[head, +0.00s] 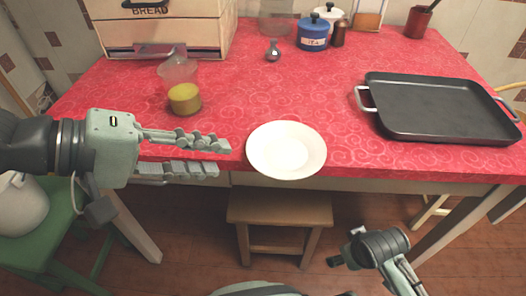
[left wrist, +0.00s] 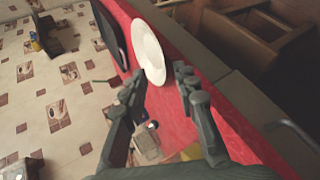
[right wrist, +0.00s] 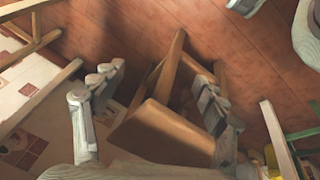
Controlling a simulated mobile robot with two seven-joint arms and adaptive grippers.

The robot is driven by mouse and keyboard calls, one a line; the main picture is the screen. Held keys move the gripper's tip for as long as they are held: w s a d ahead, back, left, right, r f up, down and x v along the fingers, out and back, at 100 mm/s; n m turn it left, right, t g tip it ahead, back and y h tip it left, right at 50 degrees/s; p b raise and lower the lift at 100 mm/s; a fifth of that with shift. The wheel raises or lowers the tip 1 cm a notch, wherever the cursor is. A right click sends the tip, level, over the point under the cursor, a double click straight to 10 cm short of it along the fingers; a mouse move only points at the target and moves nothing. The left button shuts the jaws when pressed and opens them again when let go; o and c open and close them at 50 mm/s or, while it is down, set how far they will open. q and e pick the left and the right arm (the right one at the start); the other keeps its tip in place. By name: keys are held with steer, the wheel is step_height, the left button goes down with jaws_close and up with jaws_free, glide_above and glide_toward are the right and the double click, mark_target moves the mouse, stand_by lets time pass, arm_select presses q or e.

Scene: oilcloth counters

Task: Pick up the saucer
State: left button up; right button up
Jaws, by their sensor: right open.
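The saucer (head: 286,150) is a white round dish lying flat at the front edge of the red table, with part of its rim at or slightly over the edge. It also shows in the left wrist view (left wrist: 148,52), just beyond the fingertips. My left gripper (head: 224,157) is open and empty, just left of the saucer and apart from it, one finger above the table edge and one below or in front of it. My right gripper (right wrist: 160,90) is open and empty, low in front of the table, with a stool beyond its fingers.
A black tray with handles (head: 440,107) lies right of the saucer. A clear glass (head: 177,72) and a yellow item (head: 185,98) stand behind my left gripper. A wooden bread box (head: 160,30) and blue jar (head: 313,35) stand farther back. A wooden stool (head: 279,208) is below.

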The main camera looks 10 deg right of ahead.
arm_select(q)
steer(key=shift+f+p+x, duration=0.25)
steer(key=shift+p+x, duration=0.55)
steer(key=shift+x, duration=2.95)
steer(key=shift+a, duration=0.2)
jaws_close()
arm_select(e)
steer(key=shift+s+a+x, duration=0.15)
steer(key=shift+s+x, duration=0.05)
steer(key=shift+x, duration=0.85)
steer(key=shift+s+a+x, duration=0.15)
steer(key=shift+x, duration=0.9)
steer(key=shift+f, duration=0.1)
